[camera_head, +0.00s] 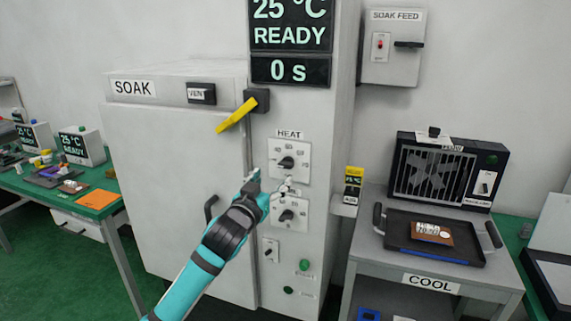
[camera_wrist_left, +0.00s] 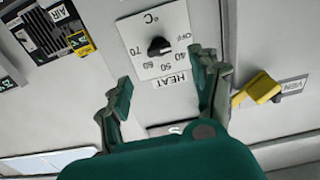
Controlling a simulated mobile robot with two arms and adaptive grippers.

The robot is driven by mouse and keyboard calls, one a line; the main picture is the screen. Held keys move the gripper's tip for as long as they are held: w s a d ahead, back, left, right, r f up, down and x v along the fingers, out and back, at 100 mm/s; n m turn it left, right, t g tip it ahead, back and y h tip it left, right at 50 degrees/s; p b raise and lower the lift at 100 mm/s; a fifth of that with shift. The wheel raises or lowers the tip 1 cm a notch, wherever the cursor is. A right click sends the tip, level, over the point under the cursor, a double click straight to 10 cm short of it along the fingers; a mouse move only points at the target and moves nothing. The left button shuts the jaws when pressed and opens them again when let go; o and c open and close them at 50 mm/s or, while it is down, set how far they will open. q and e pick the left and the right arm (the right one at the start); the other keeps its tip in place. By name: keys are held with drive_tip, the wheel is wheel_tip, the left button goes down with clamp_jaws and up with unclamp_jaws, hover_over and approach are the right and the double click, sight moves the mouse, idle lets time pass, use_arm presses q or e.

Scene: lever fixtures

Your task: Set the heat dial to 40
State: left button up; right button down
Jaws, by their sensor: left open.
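The heat dial (camera_head: 287,162) is a black knob on a white plate labelled HEAT on the tall grey cabinet. In the left wrist view the dial (camera_wrist_left: 159,46) sits among the marks OFF, 40, 50, 60 and 70. Its narrow end appears to lie toward the OFF side, but its exact setting is hard to read. My left gripper (camera_head: 272,181) is open and empty, in front of the panel just below the dial. In the left wrist view its fingers (camera_wrist_left: 164,80) are spread, with the dial beyond the gap and apart from them. My right gripper is out of view.
A second black dial (camera_head: 287,215) lies below, partly behind my gripper. A yellow lever (camera_head: 237,115) sticks out at upper left, near the SOAK door (camera_head: 160,170). A display (camera_head: 290,38) above reads 25 °C READY. A cooling table (camera_head: 430,283) with a tray stands at right.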

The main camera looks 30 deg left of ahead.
sight(285, 166)
use_arm(q)
drive_tip(key=p+x, duration=0.1)
drive_tip(key=x, duration=0.8)
drive_tip(key=shift+w+p, duration=0.3)
drive_tip(key=shift+w, duration=0.15)
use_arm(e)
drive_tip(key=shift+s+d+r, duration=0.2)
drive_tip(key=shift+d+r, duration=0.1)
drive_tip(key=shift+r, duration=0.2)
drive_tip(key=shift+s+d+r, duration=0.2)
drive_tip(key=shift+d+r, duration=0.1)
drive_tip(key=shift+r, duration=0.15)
use_arm(q)
drive_tip(key=c, duration=1.2)
drive_tip(key=shift+o, duration=0.2)
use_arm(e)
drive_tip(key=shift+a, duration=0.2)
